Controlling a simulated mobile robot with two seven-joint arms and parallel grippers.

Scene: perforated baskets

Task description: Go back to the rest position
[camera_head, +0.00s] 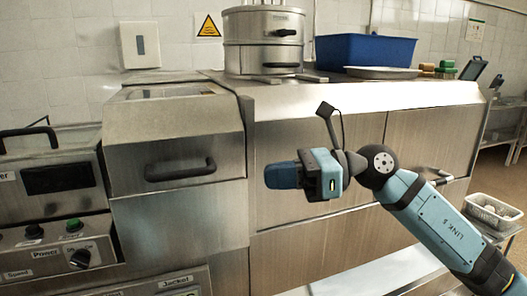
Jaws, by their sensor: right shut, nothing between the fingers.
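My right gripper (270,177) is in the middle of the head view, in front of the steel cabinet fronts. Its dark blue fingers point left, and they are shut with nothing between them. My right arm comes in from the lower right, with its teal link running up to the wrist. My left gripper and left arm are not in view.
A steel counter (340,95) holds a stacked round steamer (263,42), a blue tub (363,50) and a metal tray (380,73). A steel machine with a handle (180,172) stands at left. A white perforated basket (491,213) sits at right, beyond my arm.

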